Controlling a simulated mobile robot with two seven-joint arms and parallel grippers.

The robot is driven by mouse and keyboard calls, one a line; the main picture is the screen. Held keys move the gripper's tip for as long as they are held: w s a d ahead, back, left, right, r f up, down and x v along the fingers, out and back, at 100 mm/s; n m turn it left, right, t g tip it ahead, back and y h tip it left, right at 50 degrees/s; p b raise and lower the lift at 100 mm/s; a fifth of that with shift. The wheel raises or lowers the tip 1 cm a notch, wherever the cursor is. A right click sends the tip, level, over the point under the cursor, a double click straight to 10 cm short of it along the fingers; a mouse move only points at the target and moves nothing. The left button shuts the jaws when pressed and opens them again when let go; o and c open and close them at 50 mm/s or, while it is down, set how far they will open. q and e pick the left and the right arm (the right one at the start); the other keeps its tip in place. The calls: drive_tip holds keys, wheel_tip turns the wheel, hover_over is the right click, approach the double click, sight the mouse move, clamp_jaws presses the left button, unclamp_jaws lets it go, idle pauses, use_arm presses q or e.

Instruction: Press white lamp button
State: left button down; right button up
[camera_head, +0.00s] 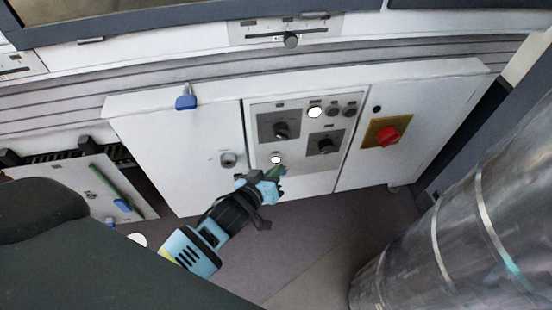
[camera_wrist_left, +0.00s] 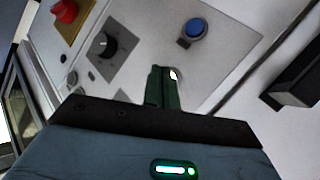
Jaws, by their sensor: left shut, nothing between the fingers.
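The control panel (camera_head: 290,175) is on the front of a white cabinet. A small glowing white lamp button (camera_head: 276,159) sits low on it, and a second bright white round lamp (camera_head: 315,112) is higher up. My left gripper (camera_head: 279,171) is shut and empty, its green fingertips just below the lower white button. In the left wrist view the fingers (camera_wrist_left: 164,84) point at the panel, and the white lamp button (camera_wrist_left: 174,73) shows at their tips, partly hidden. I cannot tell whether they touch it. My right gripper is not in view.
Black rotary knobs (camera_head: 281,130) and a red knob on a yellow plate (camera_head: 387,136) are close by. A large metal cylinder (camera_head: 460,240) stands at the right.

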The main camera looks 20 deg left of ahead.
use_arm(q)
drive_tip(key=shift+w+a, duration=0.25)
drive_tip(key=shift+w, duration=0.1)
drive_tip(key=shift+w+a, duration=0.25)
drive_tip(key=shift+w, duration=0.1)
idle(0.9)
drive_tip(key=shift+s+d+p, duration=0.1)
drive_tip(key=shift+s+p, duration=0.05)
drive_tip(key=shift+p, duration=0.2)
drive_tip(key=shift+s+d+p, duration=0.3)
drive_tip(key=shift+s+d, duration=0.05)
drive_tip(key=shift+s, duration=0.2)
drive_tip(key=shift+s+d, duration=0.1)
drive_tip(key=s+d, duration=0.1)
drive_tip(key=s+p, duration=0.1)
drive_tip(key=s+d, duration=0.1)
drive_tip(key=s, duration=0.1)
drive_tip(key=shift+d+p, duration=0.3)
drive_tip(key=shift+p, duration=0.05)
